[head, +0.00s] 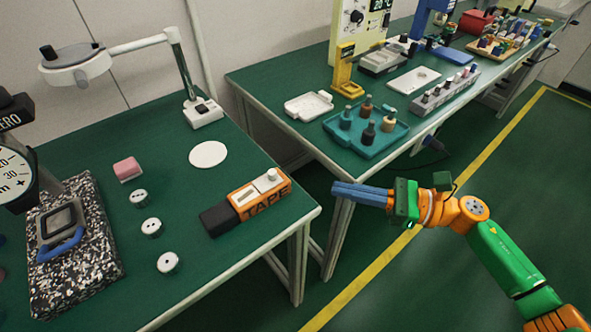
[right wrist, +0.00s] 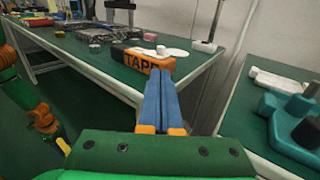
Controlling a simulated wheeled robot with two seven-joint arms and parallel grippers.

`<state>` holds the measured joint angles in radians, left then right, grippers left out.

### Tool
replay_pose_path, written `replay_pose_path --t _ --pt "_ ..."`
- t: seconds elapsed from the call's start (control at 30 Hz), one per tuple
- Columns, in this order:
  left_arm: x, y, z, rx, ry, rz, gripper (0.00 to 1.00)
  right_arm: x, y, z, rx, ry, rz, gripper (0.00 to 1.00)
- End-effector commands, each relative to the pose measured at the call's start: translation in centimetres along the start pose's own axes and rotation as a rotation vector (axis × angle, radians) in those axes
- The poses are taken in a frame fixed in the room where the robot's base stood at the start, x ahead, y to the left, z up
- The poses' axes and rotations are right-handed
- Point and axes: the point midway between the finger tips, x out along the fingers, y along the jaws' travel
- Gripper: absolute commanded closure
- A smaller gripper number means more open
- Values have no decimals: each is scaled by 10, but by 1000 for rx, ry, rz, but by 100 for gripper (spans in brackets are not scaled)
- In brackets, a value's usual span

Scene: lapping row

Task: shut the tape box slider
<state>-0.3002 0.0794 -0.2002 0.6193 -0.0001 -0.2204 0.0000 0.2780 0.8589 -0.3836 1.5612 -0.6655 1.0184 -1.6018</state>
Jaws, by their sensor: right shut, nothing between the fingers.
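The tape box (head: 262,206) is orange with "TAPE" on its side and a black end at the left. It lies near the right corner of the near table. On its pale top a white round knob (head: 271,174) stands near the right end; how far the slider is open I cannot tell. My right gripper (head: 335,189) is shut and empty, right of the box and apart from it, past the table edge. In the right wrist view, its blue fingers (right wrist: 160,74) point toward the box (right wrist: 146,62).
On the near table (head: 190,275) are a white disc (head: 208,154), several small white round pieces (head: 151,227), a pink block (head: 127,168), a speckled slab (head: 95,265) and a lamp (head: 202,112). A second table holds a teal tray (head: 345,137). Table around the box is clear.

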Motion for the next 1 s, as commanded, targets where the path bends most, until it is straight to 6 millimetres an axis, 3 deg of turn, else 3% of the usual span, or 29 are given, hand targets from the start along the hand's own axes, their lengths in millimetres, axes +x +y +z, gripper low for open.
replay_pose_path --t 0.3,0.5,1.0 --pt "-25 -1 -1 0 -2 -2 42 70 0 5 1 -4 1 100" --pt "-32 -2 -2 0 -1 -2 42 98 -1 3 3 -3 -1 100" --pt "-34 -1 -3 0 1 -1 42 108 3 1 4 0 -1 100"
